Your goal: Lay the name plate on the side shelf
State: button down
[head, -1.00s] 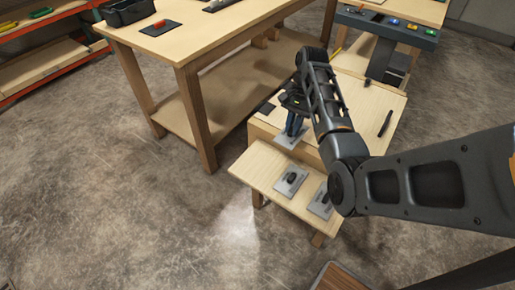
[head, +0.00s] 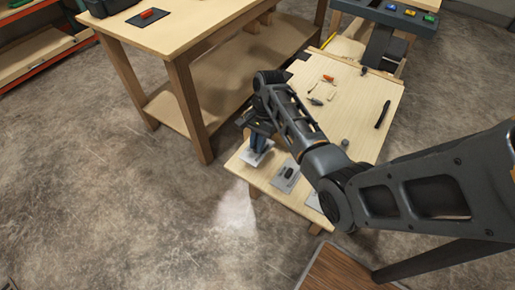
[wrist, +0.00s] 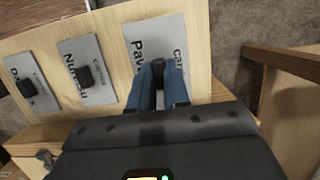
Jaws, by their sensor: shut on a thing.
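My gripper (head: 258,144) is shut on the black knob of a grey name plate (head: 256,157) marked "Pav…", partly hidden by the fingers. In the wrist view the blue fingers (wrist: 160,76) straddle the knob over this plate (wrist: 140,42). The plate is flat over the left end of the pale wooden side shelf (head: 262,181); I cannot tell whether it touches the wood. A second plate (head: 286,178), marked "Nunezu" in the wrist view (wrist: 88,70), lies beside it on the shelf. A third plate (wrist: 33,86) lies beyond, partly hidden by my arm in the head view.
The bench top (head: 345,105) behind the shelf holds small parts and a black bar (head: 382,115). A larger wooden table (head: 185,35) stands at the back left. A brown wooden surface (head: 335,270) is close at the front. The floor left of the shelf is clear.

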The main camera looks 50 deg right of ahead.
jog(key=shift+f, duration=2)
jog(key=c, duration=1.1)
grip_release()
jog(key=shift+f, duration=0.1)
jog(key=v, duration=1.2)
jog(key=shift+s+a, duration=0.1)
